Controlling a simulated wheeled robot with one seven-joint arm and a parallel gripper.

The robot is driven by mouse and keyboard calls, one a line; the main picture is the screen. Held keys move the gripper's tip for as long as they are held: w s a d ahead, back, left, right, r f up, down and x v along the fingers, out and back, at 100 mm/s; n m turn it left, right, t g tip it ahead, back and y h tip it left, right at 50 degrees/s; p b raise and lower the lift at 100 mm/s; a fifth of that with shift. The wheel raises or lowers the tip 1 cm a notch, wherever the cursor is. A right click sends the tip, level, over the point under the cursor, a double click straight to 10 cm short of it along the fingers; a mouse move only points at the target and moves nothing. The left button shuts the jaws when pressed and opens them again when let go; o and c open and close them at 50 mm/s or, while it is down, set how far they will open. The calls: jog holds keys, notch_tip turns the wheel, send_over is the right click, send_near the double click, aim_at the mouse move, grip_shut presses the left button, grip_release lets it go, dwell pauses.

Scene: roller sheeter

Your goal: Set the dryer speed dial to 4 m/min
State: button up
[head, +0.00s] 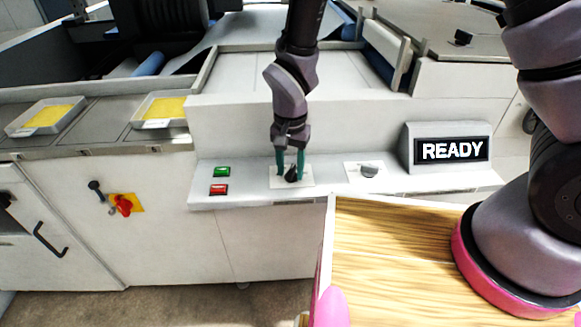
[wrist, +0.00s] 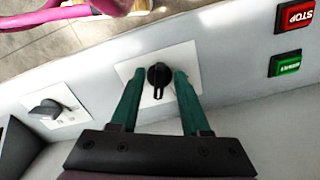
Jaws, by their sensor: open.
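A black dial (head: 292,174) sits on a white plate (head: 275,183) on the machine's front ledge. A second, grey dial (head: 369,171) sits on another plate to its right. I cannot read any scale, so I cannot tell which is the dryer speed dial. My gripper (head: 291,170) points down over the black dial with its teal fingers open. In the wrist view, the black dial (wrist: 158,76) stands between the two fingers (wrist: 159,78), with a gap on each side. Its slotted pointer faces the bottom of that view. The grey dial (wrist: 47,110) is at the left there.
A green start button (head: 222,172) and a red stop button (head: 218,189) are left of the black dial. A display (head: 448,150) at the right reads READY. A red switch (head: 124,205) on yellow is on the lower left front. A wooden surface (head: 400,255) lies in front.

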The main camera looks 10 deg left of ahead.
jog(key=shift+c, duration=0.3)
grip_shut()
jog(key=shift+n, duration=0.3)
jog(key=n, duration=0.3)
jog(key=shift+d+n, duration=0.15)
jog(key=shift+n, duration=0.25)
jog(key=n, duration=0.4)
jog(key=shift+w+d+n, duration=0.1)
jog(key=shift+d+n, duration=0.05)
jog(key=shift+n, duration=0.15)
jog(key=n, duration=0.4)
jog(key=shift+w+d, duration=0.1)
jog(key=shift+w+n, duration=0.15)
jog(key=shift+n, duration=2.25)
jog(key=shift+d, duration=0.1)
